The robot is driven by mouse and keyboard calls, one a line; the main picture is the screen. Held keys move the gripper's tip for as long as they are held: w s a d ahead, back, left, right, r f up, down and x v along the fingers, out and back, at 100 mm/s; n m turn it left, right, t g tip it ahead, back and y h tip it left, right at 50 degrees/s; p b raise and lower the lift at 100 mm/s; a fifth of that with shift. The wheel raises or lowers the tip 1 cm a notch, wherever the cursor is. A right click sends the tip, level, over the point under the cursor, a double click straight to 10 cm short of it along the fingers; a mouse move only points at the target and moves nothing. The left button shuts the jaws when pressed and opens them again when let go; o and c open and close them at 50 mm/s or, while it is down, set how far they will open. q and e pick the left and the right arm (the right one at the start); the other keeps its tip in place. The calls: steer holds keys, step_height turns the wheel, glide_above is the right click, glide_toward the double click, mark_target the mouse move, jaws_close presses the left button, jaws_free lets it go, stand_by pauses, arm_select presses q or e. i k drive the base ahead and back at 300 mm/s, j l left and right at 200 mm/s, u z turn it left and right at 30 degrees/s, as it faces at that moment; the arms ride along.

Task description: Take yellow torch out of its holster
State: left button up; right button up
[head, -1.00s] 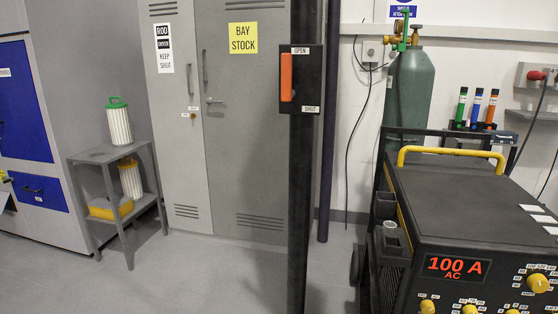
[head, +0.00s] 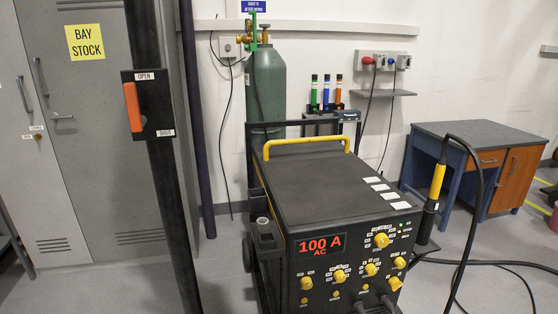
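The yellow torch (head: 437,180) stands upright on the right side of the black welding machine (head: 335,185). Its lower end sits in a dark holster (head: 427,219) fixed beside the machine. A black cable (head: 478,190) arches from the torch's top down to the floor. Neither of my grippers shows in the head view.
A dark post with an orange lever (head: 133,107) stands at the left, in front of a grey cabinet (head: 90,190). A green gas cylinder (head: 266,90) stands behind the machine. A blue and wooden desk (head: 490,160) is at the right. Cables lie on the floor there.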

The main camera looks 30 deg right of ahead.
mark_target(430, 205)
steer(key=z, duration=1.85)
